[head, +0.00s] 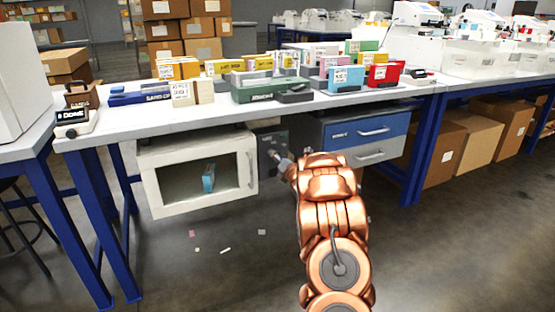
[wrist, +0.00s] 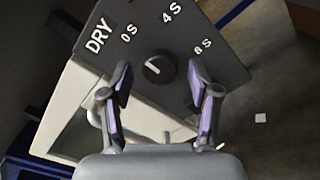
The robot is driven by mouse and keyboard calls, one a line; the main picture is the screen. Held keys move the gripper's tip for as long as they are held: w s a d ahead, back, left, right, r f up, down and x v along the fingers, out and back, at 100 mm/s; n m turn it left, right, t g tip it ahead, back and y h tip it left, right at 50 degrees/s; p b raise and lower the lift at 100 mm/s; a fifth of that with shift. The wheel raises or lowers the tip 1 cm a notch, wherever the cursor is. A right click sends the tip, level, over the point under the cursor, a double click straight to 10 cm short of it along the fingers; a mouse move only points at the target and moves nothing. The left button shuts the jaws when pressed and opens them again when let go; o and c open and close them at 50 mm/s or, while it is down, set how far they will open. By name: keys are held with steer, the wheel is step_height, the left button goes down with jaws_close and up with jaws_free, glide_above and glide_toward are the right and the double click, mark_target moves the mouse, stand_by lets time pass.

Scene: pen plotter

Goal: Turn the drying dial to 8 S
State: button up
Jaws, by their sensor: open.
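The drying dial (wrist: 158,68) is a round black knob on a dark panel (wrist: 215,30) marked "DRY", with "0 S", "4 S" and "8 S" around it in the wrist view. A light pointer line on the knob aims to the upper left, roughly between the "0 S" mark and the "DRY" label. My gripper (wrist: 160,88) is open, one finger on each side just below the dial, and does not hold it. In the head view the panel (head: 270,137) hangs under the table, with my gripper (head: 277,160) in front of it; the dial is hidden there.
A white cabinet (head: 144,182) with a window hangs left of the panel, a blue item (head: 208,177) inside. Blue and grey drawers (head: 365,132) hang to the right. The tabletop (head: 215,113) above carries boxes and trays. Small scraps lie on the floor below.

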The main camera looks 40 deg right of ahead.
steer(key=shift+w+d, duration=0.2)
steer(key=shift+w, duration=0.2)
steer(key=c, duration=1.2)
steer(key=shift+o, duration=0.2)
steer(key=shift+m, duration=0.4)
steer(key=m+p, duration=1.7)
steer(key=m, duration=0.6)
steer(key=shift+r, duration=0.15)
